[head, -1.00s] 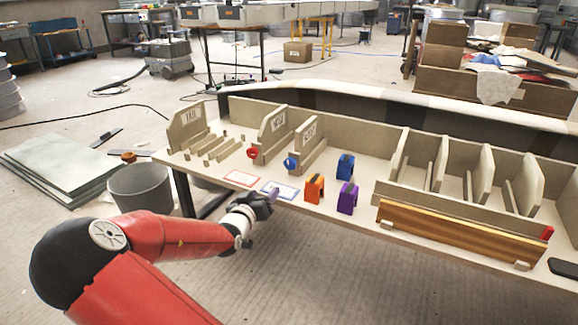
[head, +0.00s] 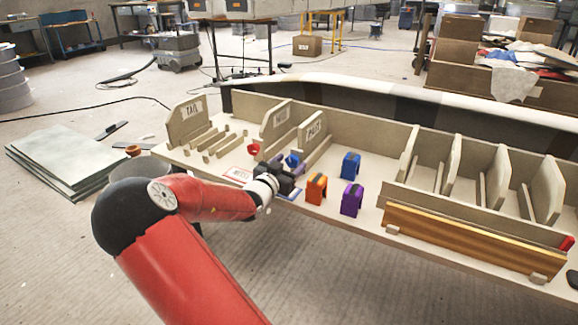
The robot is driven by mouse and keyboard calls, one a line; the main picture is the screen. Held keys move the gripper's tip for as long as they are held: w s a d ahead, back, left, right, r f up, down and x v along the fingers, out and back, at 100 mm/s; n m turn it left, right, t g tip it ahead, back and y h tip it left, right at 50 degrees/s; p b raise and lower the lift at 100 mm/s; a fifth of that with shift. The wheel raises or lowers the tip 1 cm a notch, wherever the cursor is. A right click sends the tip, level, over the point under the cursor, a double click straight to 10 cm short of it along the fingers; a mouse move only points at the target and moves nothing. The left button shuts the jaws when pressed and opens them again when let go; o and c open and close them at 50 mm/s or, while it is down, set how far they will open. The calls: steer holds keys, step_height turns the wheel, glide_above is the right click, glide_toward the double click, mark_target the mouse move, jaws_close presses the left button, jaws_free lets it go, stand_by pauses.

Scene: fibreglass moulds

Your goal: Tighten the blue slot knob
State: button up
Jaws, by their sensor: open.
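The blue slot knob (head: 292,160) sits at the front end of a beige slot holder whose upright panel bears a white label. My gripper (head: 290,171) is at the knob, just in front of it, and partly covers its lower part. The jaws are open. Whether a finger touches the knob is too small to tell. A mauve strip (head: 318,153) shows in the slot just right of the knob.
A red knob (head: 253,149) is close by on the left. Orange (head: 316,189), blue (head: 350,165) and purple (head: 351,199) clamp-like blocks stand to the right. A red-bordered card (head: 237,174) lies left of my gripper. Beige dividers (head: 447,165) fill the right.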

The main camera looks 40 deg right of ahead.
steer(key=shift+d, duration=0.1)
steer(key=c, duration=1)
steer(key=shift+f+m+b, duration=0.1)
steer(key=shift+m+b, duration=0.2)
steer(key=m+b, duration=0.3)
steer(key=shift+f, duration=0.1)
steer(key=shift+m+b, duration=0.85)
steer(key=shift+m, duration=0.45)
steer(key=shift+r, duration=0.2)
steer(key=o, duration=1)
